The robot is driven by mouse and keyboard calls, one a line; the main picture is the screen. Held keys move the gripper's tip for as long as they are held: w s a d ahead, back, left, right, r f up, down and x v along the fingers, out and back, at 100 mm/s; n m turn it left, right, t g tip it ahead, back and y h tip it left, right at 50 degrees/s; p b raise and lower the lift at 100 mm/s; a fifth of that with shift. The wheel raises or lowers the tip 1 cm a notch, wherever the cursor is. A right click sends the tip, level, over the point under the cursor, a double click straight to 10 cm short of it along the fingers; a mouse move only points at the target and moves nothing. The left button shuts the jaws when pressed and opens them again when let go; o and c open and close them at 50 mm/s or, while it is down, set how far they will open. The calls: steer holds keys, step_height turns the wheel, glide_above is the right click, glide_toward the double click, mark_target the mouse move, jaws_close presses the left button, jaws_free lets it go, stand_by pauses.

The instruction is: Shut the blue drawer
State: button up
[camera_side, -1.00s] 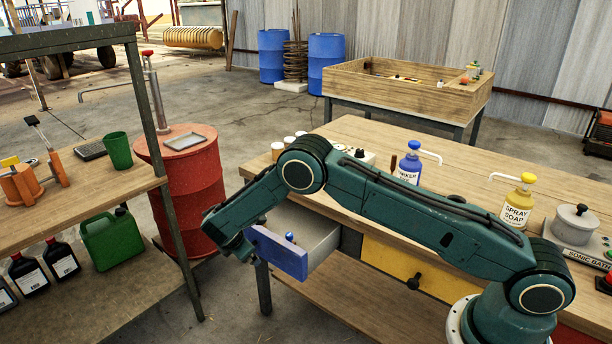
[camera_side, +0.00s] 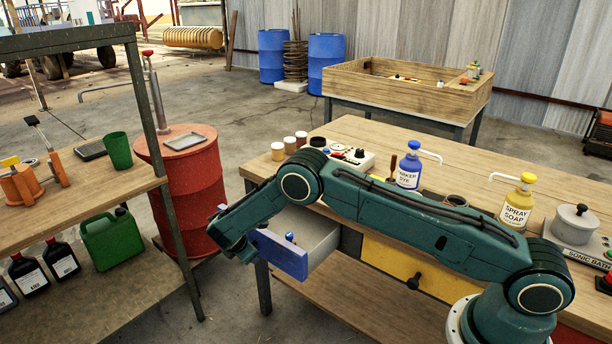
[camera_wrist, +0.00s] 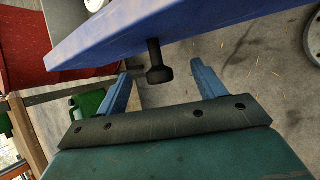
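The blue drawer (camera_side: 279,254) stands pulled out from the front of the wooden workbench, its grey side and inside showing in the side view. In the wrist view its blue front (camera_wrist: 150,35) crosses the top, with a dark knob (camera_wrist: 158,65) sticking out below it. My gripper (camera_wrist: 165,80) has its two blue fingers spread wide, with the knob between and ahead of them, and holds nothing. I cannot tell whether a finger touches the drawer.
A yellow drawer (camera_side: 395,270) is beside the blue one. On the bench (camera_side: 455,200) stand a blue dye bottle (camera_side: 408,172), a yellow soap bottle (camera_side: 517,207) and several jars. A red barrel (camera_side: 190,190) and a side table (camera_side: 95,200) are at the left. Floor is open before the drawer.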

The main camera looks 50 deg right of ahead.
steer(key=c, duration=1.1)
steer(key=shift+c, duration=0.2)
steer(key=shift+d, duration=9.05)
steer(key=o, duration=1.9)
steer(key=shift+a, duration=0.1)
steer(key=v, duration=0.7)
